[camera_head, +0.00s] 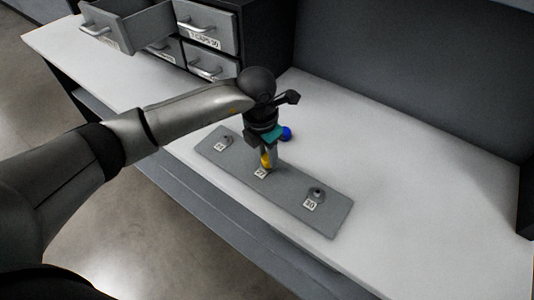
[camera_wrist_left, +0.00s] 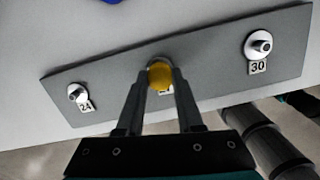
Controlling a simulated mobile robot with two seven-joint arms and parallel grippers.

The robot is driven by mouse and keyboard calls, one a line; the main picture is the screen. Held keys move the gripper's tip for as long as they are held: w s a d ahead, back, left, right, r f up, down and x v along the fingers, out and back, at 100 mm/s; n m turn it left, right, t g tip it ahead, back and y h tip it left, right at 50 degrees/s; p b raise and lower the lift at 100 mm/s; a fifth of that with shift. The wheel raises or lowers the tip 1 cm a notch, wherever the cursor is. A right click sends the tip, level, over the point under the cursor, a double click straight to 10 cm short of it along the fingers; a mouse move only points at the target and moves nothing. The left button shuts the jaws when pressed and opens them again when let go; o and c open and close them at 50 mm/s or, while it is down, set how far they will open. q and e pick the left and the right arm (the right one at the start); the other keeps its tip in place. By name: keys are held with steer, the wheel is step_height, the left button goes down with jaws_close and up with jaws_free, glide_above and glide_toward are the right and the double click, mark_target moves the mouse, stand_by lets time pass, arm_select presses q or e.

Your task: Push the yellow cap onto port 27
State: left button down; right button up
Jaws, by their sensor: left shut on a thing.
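A grey plate (camera_head: 288,191) lies on the white table with three labelled ports in a row. The yellow cap (camera_head: 266,161) is between the fingertips of my left gripper (camera_head: 268,156), directly over the middle port. In the left wrist view my left gripper (camera_wrist_left: 161,84) is shut on the yellow cap (camera_wrist_left: 160,76), whose rounded top faces the camera. The middle port is hidden under the cap, and its label (camera_head: 261,173) is partly covered in the wrist view. Whether the cap touches the port I cannot tell. My right gripper is not in view.
Port 24 (camera_wrist_left: 77,93) and port 30 (camera_wrist_left: 258,44) are uncapped on either side. A blue object (camera_head: 286,133) lies behind the plate. A drawer cabinet (camera_head: 205,30) with an open drawer (camera_head: 127,24) stands at the back left. The table's right side is clear.

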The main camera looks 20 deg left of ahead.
mark_target(265, 160)
arm_select(q)
steer(key=shift+s+f, duration=0.25)
steer(key=shift+f, duration=0.35)
steer(key=c, duration=0.9)
jaws_free()
steer(key=shift+w, duration=0.1)
steer(key=o, duration=0.6)
steer(key=shift+w+r, duration=0.15)
steer(key=shift+r, duration=0.2)
steer(key=r+p, duration=0.1)
steer(key=r, duration=0.1)
steer(key=r+p, duration=0.4)
steer(key=shift+s+a+r, duration=0.2)
steer(key=shift+s+r, duration=0.15)
steer(key=shift+r, duration=0.05)
